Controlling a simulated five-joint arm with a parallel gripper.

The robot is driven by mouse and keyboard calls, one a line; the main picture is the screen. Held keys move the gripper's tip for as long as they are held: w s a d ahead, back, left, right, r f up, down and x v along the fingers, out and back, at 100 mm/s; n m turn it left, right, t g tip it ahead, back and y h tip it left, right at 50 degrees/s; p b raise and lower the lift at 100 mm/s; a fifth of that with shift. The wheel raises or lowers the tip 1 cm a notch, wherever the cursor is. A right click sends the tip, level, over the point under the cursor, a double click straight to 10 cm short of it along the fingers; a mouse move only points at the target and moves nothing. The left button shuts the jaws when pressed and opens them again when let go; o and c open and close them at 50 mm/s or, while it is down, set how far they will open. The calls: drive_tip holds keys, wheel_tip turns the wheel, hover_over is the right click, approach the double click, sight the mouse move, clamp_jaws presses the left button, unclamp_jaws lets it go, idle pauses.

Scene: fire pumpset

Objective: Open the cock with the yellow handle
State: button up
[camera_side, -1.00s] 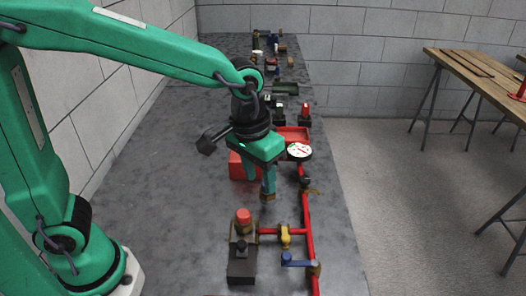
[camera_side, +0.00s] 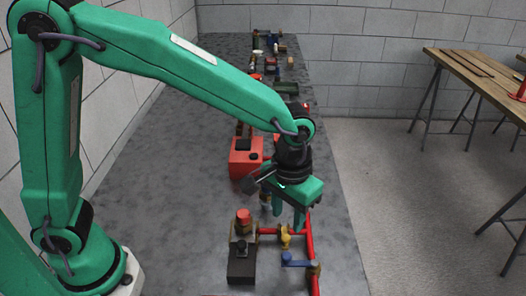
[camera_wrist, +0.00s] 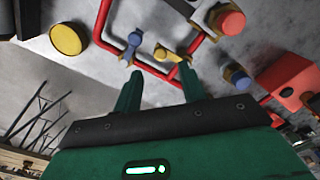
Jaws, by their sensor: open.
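The cock with the yellow handle (camera_side: 285,238) sits on a short red branch pipe (camera_side: 268,231) near the front of the bench. My gripper (camera_side: 288,221) is open and empty, pointing down just behind and above that handle in the side view. In the wrist view the yellow handle (camera_wrist: 164,54) shows just beyond and between the two fingertips (camera_wrist: 160,70), nearer the right one. It lies roughly sideways there. The fingers appear apart from it, but the exact gap cannot be told.
A blue-handled cock (camera_side: 296,261) is close by, on the main red pipe (camera_side: 309,238). A dark block with a red knob (camera_side: 243,216) stands to the left. A red box (camera_side: 245,163) is behind. In the wrist view a round yellow part (camera_wrist: 69,39) lies at upper left.

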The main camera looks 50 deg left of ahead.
sight(286, 237)
drive_tip(key=shift+f, duration=3.1)
drive_tip(key=shift+c, duration=0.2)
clamp_jaws()
